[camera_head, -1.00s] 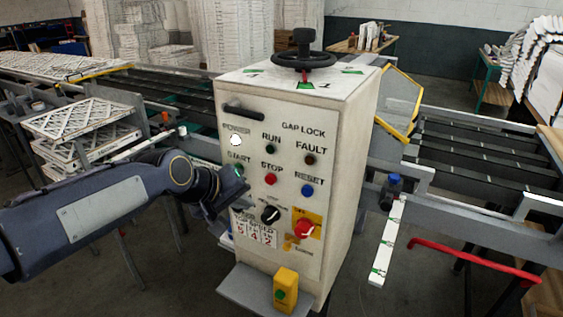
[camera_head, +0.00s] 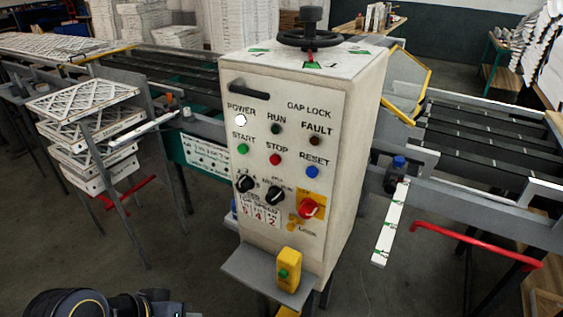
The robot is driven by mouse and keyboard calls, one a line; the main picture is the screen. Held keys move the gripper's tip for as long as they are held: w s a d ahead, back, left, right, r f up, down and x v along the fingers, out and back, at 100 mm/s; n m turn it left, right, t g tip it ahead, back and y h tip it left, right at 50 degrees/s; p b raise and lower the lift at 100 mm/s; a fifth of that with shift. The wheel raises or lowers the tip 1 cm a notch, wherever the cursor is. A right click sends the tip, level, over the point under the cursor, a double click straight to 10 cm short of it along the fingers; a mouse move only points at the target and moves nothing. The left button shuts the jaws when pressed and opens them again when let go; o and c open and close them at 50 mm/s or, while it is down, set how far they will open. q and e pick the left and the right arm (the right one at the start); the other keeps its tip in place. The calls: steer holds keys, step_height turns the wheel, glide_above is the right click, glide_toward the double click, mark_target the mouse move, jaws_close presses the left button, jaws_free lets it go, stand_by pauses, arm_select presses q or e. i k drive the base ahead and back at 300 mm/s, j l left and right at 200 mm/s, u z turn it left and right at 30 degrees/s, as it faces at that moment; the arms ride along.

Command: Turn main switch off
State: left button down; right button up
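The control cabinet (camera_head: 290,120) stands upright in the middle of the head view. Its main switch is most likely the red rotary knob (camera_head: 308,208) on a yellow plate at the lower right of the panel; its exact setting is too small to tell. The power lamp (camera_head: 240,119) shows white. Two black knobs, a green start button (camera_head: 242,149), a red stop button (camera_head: 275,159) and a blue reset button (camera_head: 312,172) are all uncovered. Part of my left arm shows at the bottom left edge, well below the panel; its fingertips are not visible. My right gripper is out of view.
A yellow box with a green button (camera_head: 288,270) sits on a grey shelf (camera_head: 248,272) below the panel. A handwheel (camera_head: 306,36) tops the cabinet. Stacked white filters (camera_head: 85,145) and conveyors flank it. A red bar (camera_head: 475,247) juts out at right.

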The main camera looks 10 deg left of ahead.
mark_target(308, 206)
steer(key=j+u, duration=0.4)
steer(key=j, duration=0.9)
